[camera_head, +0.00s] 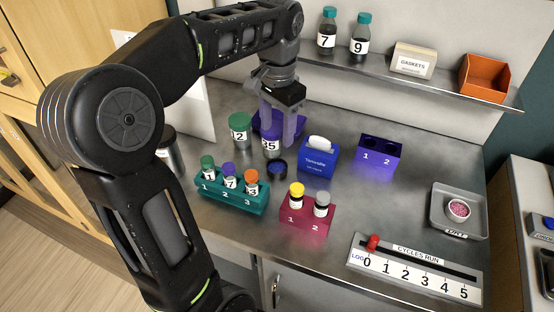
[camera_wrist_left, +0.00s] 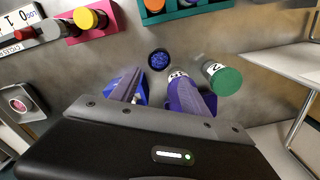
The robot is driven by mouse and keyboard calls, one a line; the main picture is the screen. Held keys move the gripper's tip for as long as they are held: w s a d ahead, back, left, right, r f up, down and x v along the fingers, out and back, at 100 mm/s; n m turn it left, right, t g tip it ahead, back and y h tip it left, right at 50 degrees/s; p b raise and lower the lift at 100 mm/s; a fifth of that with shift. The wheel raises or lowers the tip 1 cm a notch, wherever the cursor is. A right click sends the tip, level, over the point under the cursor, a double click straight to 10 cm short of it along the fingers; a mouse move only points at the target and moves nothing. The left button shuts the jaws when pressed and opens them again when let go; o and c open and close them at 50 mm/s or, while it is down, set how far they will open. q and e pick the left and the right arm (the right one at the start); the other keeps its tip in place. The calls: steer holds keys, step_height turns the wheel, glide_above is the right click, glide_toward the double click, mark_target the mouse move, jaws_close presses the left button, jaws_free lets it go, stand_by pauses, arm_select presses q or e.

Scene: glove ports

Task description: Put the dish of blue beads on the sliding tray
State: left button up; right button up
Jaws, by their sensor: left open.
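The small dark dish of blue beads (camera_head: 277,168) stands on the steel bench, in front of the jar marked 35 (camera_head: 271,146). It also shows in the left wrist view (camera_wrist_left: 159,60), beyond my fingertips. My left gripper (camera_head: 278,136) points down, open, behind and above the dish, close to the jar; I cannot tell whether they touch. A grey tray (camera_head: 437,218) labelled DRY lies at the right of the bench and holds a dish of pink beads (camera_head: 459,209); I cannot tell whether it slides. My right gripper is out of view.
A green-lidded jar (camera_head: 239,131) and a teal vial rack (camera_head: 232,195) stand left of the dish. A blue tissue box (camera_head: 318,158) stands right, a magenta rack (camera_head: 306,217) in front. A purple block (camera_head: 379,154) is farther right. A cycle counter (camera_head: 415,270) lies along the front edge.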

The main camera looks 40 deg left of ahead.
mark_target(276, 170)
arm_select(q)
steer(key=f+m, duration=0.1)
steer(key=m, duration=0.6)
steer(key=f+m+y, duration=0.1)
steer(key=m, duration=0.6)
steer(key=d+f+m+b, duration=0.1)
steer(key=f+m, duration=0.1)
steer(key=m, duration=0.6)
steer(key=shift+s+t, duration=0.15)
steer(key=shift+t, duration=0.25)
steer(key=shift+a+f, duration=0.2)
steer(key=shift+f, duration=1.1)
steer(key=f, duration=0.5)
steer(key=shift+w+a+f, duration=0.1)
steer(key=shift+w+a, duration=0.1)
steer(key=shift+a, duration=0.05)
